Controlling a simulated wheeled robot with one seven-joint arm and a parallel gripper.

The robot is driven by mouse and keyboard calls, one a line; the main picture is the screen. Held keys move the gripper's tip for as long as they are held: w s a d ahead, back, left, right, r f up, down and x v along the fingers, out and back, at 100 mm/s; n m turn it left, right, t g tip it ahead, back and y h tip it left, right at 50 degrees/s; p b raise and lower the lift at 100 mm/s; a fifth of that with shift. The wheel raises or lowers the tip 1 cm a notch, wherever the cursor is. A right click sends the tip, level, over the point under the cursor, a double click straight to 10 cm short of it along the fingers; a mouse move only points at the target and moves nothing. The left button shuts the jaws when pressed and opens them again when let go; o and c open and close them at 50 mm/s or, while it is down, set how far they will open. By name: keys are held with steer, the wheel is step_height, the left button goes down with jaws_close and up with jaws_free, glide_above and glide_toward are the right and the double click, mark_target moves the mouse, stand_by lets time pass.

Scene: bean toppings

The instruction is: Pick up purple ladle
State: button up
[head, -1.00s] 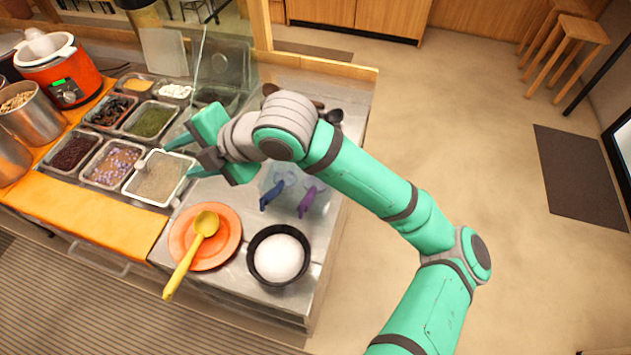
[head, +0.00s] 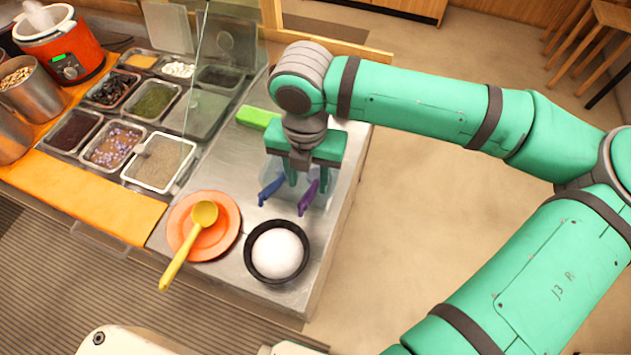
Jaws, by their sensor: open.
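The purple ladle (head: 308,196) stands at the right of a clear container (head: 331,187) on the steel counter, its handle leaning out over the front rim. A blue ladle (head: 270,190) leans out of the same container to its left. My gripper (head: 301,180) points down over the container, with its two fingers apart and nothing held between them. Its right finger is close to the purple handle; I cannot tell whether they touch. The ladle bowls are hard to make out behind the container wall and the gripper.
An orange plate (head: 224,240) with a yellow ladle (head: 204,214) and a black bowl (head: 250,262) of white contents stand in front. Topping trays (head: 160,162) and a clear upright panel (head: 206,60) are to the left. A green block (head: 257,117) lies behind.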

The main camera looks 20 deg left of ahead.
mark_target(309, 194)
steer(key=shift+s+f, duration=0.1)
steer(key=shift+f, duration=4.2)
jaws_close()
